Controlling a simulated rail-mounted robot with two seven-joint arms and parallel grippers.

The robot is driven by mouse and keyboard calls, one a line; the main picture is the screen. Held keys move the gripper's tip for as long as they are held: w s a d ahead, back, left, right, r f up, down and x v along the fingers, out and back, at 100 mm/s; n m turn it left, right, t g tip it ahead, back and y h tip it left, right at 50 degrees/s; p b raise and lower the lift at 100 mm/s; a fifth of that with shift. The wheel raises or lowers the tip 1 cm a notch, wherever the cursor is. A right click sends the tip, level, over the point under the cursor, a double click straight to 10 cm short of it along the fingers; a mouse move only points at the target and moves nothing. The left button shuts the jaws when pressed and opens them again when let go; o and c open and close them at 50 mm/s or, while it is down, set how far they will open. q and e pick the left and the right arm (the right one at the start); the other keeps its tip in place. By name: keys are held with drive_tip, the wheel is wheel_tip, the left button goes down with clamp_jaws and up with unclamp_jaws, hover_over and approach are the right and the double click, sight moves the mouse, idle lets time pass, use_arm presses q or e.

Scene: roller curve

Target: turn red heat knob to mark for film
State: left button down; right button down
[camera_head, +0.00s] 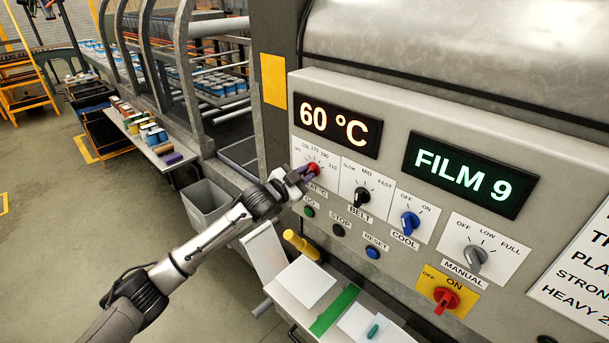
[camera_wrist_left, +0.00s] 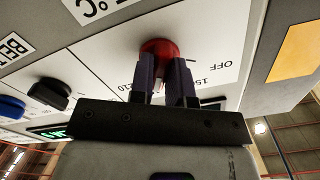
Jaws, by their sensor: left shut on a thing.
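The red heat knob (camera_head: 313,168) is on the left white dial plate of the grey control panel (camera_head: 400,100), marked OFF and several numbers up to 210. My left gripper (camera_head: 306,175) is at the knob, its arm coming up from the lower left. In the left wrist view, its two dark fingers (camera_wrist_left: 162,75) are shut on the red knob (camera_wrist_left: 160,47). The fingers hide part of the knob and dial, and I cannot tell where its pointer stands. The display (camera_head: 338,124) reads 60 °C and the other display (camera_head: 470,174) reads FILM 9. My right gripper is out of view.
The black belt knob (camera_head: 361,196), blue cool knob (camera_head: 409,221), grey manual knob (camera_head: 475,258) and red switch (camera_head: 446,299) sit to the right. Green, black and blue buttons are below. A yellow cylinder (camera_head: 301,244) and a white shelf (camera_head: 305,285) lie under the panel.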

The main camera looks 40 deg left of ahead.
use_arm(q)
drive_tip(key=c, duration=1.1)
unclamp_jaws()
drive_tip(key=shift+s, duration=0.1)
drive_tip(key=shift+s+a+b, duration=0.2)
drive_tip(key=shift+s+b, duration=0.3)
drive_tip(key=shift+s, duration=1.75)
drive_tip(key=shift+s+a+b, duration=0.15)
drive_tip(key=shift+s+b, duration=0.3)
drive_tip(key=shift+s, duration=1.85)
drive_tip(key=shift+s+a+b, duration=0.2)
drive_tip(key=shift+s+b, duration=0.3)
drive_tip(key=shift+s, duration=1.75)
